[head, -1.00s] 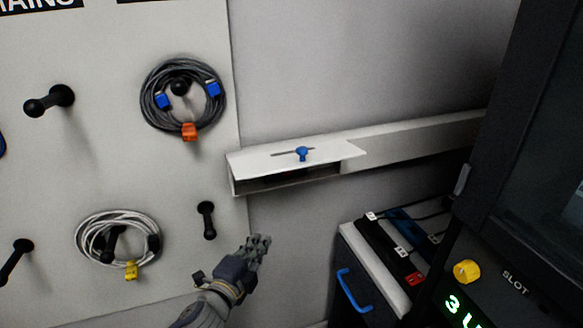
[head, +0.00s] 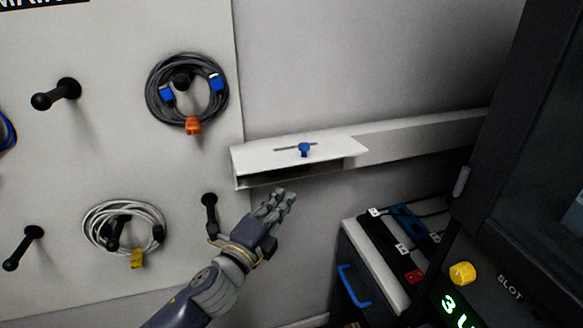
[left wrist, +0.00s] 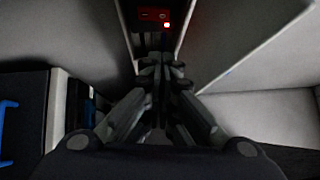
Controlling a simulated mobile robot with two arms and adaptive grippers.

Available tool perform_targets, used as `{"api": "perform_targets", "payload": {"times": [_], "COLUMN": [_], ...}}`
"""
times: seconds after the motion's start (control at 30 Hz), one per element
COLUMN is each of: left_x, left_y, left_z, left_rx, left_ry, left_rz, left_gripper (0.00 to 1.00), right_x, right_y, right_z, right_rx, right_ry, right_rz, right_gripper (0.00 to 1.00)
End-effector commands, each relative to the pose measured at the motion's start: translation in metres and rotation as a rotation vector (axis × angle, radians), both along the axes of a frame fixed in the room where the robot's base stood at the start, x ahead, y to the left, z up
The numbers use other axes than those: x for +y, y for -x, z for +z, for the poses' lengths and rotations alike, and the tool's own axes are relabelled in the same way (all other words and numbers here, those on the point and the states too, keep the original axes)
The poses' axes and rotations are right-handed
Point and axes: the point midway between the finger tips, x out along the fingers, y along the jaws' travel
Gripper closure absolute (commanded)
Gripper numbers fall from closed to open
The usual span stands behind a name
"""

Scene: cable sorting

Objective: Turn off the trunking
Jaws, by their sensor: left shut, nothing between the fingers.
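The white trunking (head: 420,137) runs along the wall. Its lid (head: 265,155) with a blue knob (head: 304,149) in a slot stands out at the left end, with a dark gap beneath. In the left wrist view a red switch (left wrist: 153,14) sits inside a dark opening, with a lit red light (left wrist: 167,25) beside it. My left gripper (head: 284,195) is just below the trunking's open end, fingers closed and empty. In the left wrist view the fingertips (left wrist: 162,64) point at the opening, close to the switch; contact cannot be told. My right gripper is not in view.
A pegboard on the left holds a grey cable coil (head: 151,105) and a white cable coil (head: 90,225); a black peg (head: 209,212) is near my left wrist. A cabinet with a blue handle (head: 355,288) and a dark rack (head: 540,130) stand at right.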

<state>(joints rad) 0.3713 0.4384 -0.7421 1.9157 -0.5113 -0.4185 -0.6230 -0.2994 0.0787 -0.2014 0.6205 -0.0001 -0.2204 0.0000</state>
Motion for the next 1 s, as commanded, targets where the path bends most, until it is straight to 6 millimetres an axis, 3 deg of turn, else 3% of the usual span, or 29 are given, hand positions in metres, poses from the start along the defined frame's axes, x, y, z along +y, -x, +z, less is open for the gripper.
{"api": "perform_targets", "payload": {"times": [0.43, 0.6, 1.0], "left_x": [-0.036, -0.026, -0.022], "left_y": [-0.069, -0.091, -0.105], "left_z": [0.009, 0.011, 0.012], "left_rx": [-0.001, 0.001, 0.0], "left_ry": [0.001, 0.0, 0.001], "left_rz": [0.001, 0.002, 0.0], "left_gripper": [1.0, 1.0, 1.0], "right_x": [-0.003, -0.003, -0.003], "right_y": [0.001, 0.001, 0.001], "right_z": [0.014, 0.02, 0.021], "right_rx": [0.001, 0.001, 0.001], "right_ry": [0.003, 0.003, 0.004], "right_rz": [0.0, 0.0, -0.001], "right_gripper": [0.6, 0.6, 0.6]}}
